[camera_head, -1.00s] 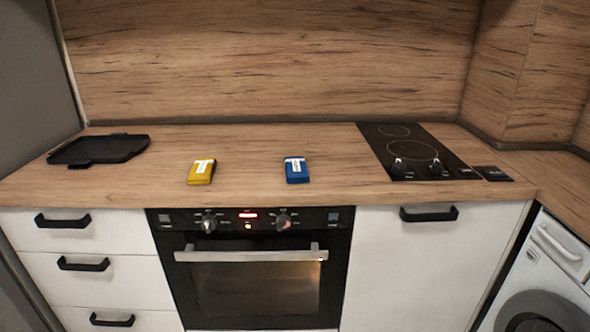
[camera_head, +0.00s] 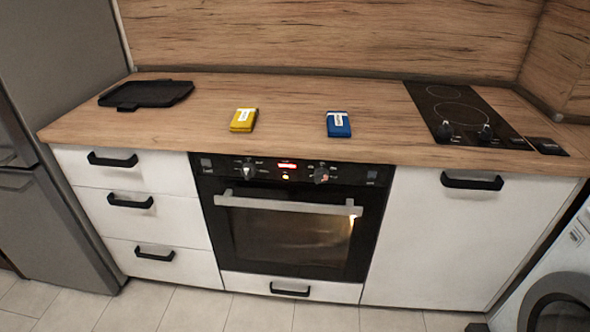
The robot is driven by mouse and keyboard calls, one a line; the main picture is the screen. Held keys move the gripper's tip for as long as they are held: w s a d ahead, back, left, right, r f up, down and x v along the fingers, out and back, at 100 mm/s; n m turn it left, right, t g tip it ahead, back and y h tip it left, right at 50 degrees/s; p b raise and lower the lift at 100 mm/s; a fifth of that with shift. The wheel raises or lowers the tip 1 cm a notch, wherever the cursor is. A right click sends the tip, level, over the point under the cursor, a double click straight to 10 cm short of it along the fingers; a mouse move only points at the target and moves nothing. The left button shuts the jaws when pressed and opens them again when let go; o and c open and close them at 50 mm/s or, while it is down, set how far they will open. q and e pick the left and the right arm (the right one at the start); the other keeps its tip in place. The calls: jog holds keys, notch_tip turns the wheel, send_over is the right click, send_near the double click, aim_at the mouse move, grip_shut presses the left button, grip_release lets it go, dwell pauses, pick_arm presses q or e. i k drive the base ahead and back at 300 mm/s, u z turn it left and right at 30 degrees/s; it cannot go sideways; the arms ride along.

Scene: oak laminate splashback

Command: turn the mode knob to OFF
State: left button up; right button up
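The black oven (camera_head: 290,222) is set under the worktop. Its control panel carries a left knob (camera_head: 249,171) and a right knob (camera_head: 322,174), with a lit red display (camera_head: 287,166) and a small orange light between them. The labels around the knobs are too small to read, so I cannot tell which is the mode knob or where either points. The oven door is closed and its inside glows. Neither of my grippers is in view.
A black tray (camera_head: 146,94), a yellow packet (camera_head: 243,120) and a blue packet (camera_head: 338,124) lie on the worktop (camera_head: 285,100). A black cooktop (camera_head: 465,117) with its own knobs is at right. The oven handle (camera_head: 288,205) sticks out. The visible floor (camera_head: 190,309) is clear.

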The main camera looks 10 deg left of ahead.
aim_at(248, 170)
jog(key=u, duration=0.4)
jog(key=k, duration=0.5)
jog(key=u, duration=1.1)
jog(key=i, duration=1.2)
jog(key=z, duration=0.95)
